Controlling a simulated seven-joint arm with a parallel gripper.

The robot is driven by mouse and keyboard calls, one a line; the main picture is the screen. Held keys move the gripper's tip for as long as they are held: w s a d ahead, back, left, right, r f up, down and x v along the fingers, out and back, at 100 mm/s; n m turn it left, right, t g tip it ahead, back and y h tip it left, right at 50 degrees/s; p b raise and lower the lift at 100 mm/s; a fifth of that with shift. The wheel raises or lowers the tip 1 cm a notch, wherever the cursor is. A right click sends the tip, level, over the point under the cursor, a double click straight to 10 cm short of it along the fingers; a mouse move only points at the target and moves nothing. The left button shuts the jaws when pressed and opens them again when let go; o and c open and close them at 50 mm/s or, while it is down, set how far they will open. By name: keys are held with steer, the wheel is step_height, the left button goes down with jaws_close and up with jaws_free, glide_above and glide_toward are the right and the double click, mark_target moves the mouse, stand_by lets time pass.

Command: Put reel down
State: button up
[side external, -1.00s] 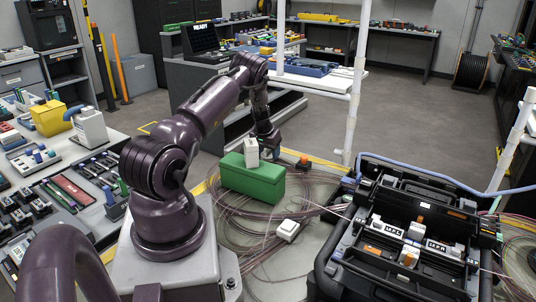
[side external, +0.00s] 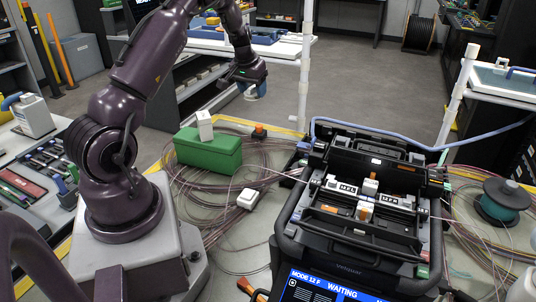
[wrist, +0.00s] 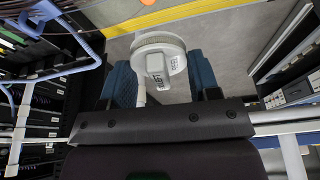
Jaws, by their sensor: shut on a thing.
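A light grey round reel (wrist: 160,58) with a printed label shows in the wrist view between the two blue fingers of my gripper (wrist: 163,80). In the side view my gripper (side external: 252,90) is raised beyond and to the right of the green box (side external: 210,152). It is shut on the reel, which shows only as a small pale shape (side external: 250,94) between the fingers. The reel is clear of any surface. A second, teal reel (side external: 500,203) with a dark flange stands at the far right of the bench.
A white block (side external: 204,125) stands on the green box. Loose fibre coils (side external: 262,172) and a small white box (side external: 247,199) lie around it. The black splicer case (side external: 365,205) fills the middle right. A white post (side external: 304,65) rises behind the bench.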

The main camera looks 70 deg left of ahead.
steer(key=s+d, duration=0.2)
steer(key=d, duration=1.3)
steer(key=s+d+f+n, duration=0.1)
steer(key=s+d+f, duration=0.1)
steer(key=s+d, duration=0.45)
glide_above(273, 156)
steer(key=s, duration=0.1)
steer(key=f, duration=0.6)
steer(key=d+f, duration=0.1)
steer(key=f, duration=0.2)
steer(key=shift+f, duration=0.3)
steer(key=shift+s+x, duration=0.2)
steer(key=shift+x, duration=1.65)
steer(key=shift+d+f, duration=0.15)
steer(key=shift+f, duration=0.05)
steer(key=o, duration=0.9)
